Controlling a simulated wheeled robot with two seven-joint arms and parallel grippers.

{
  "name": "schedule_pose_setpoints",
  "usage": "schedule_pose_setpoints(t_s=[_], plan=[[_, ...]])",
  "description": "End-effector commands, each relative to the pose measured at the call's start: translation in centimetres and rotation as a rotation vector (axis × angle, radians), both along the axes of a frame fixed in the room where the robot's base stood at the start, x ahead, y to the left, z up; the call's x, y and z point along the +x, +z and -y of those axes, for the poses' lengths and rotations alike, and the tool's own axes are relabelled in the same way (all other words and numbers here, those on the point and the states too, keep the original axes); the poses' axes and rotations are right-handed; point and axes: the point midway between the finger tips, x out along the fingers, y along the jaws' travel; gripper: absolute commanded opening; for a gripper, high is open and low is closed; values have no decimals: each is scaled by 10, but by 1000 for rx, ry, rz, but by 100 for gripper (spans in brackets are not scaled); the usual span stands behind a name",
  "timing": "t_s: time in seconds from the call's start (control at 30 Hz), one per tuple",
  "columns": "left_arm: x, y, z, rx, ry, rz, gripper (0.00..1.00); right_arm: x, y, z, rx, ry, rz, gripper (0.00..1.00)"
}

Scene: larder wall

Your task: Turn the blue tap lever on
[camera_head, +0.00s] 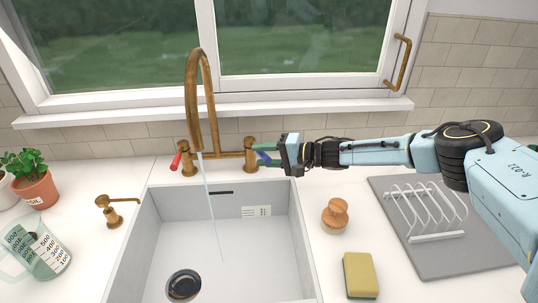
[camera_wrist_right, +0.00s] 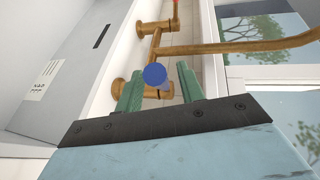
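The brass tap (camera_head: 203,95) stands behind the sink with a red lever (camera_head: 176,161) on its left and a blue lever (camera_head: 264,156) on its right. A thin stream of water runs from the spout into the sink. My right gripper (camera_head: 258,159) reaches in from the right at the blue lever. In the right wrist view, the green fingers of the gripper (camera_wrist_right: 159,82) are apart, one on each side of the round end of the blue lever (camera_wrist_right: 155,74). Gaps show beside the lever, and firm contact is not visible. My left gripper is not in view.
The grey sink (camera_head: 150,225) has a dark drain (camera_head: 183,284). A soap dispenser (camera_head: 113,211), measuring jug (camera_head: 37,250) and potted plant (camera_head: 35,185) stand left. A wooden brush (camera_head: 335,215), sponge (camera_head: 360,275) and dish rack (camera_head: 430,238) are right. The window (camera_head: 300,45) is behind.

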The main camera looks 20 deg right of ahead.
Motion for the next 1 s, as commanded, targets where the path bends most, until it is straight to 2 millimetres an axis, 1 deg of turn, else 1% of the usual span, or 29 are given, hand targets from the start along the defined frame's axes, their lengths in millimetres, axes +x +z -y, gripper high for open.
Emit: schedule_pose_setpoints(t_s=[0.17,0.27,0.5,0.63,0.8,1.0], plan=[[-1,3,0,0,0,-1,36,-8,3,12,0,-2,-2,38],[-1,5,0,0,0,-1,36,-20,8,26,0,-3,-2,38],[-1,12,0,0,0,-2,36,-53,21,69,-1,-5,0,38],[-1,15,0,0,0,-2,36,-67,26,87,-1,-5,0,38],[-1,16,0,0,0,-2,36,-78,29,100,-1,-3,0,38],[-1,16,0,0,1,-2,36,-81,30,104,-1,-2,0,38]])
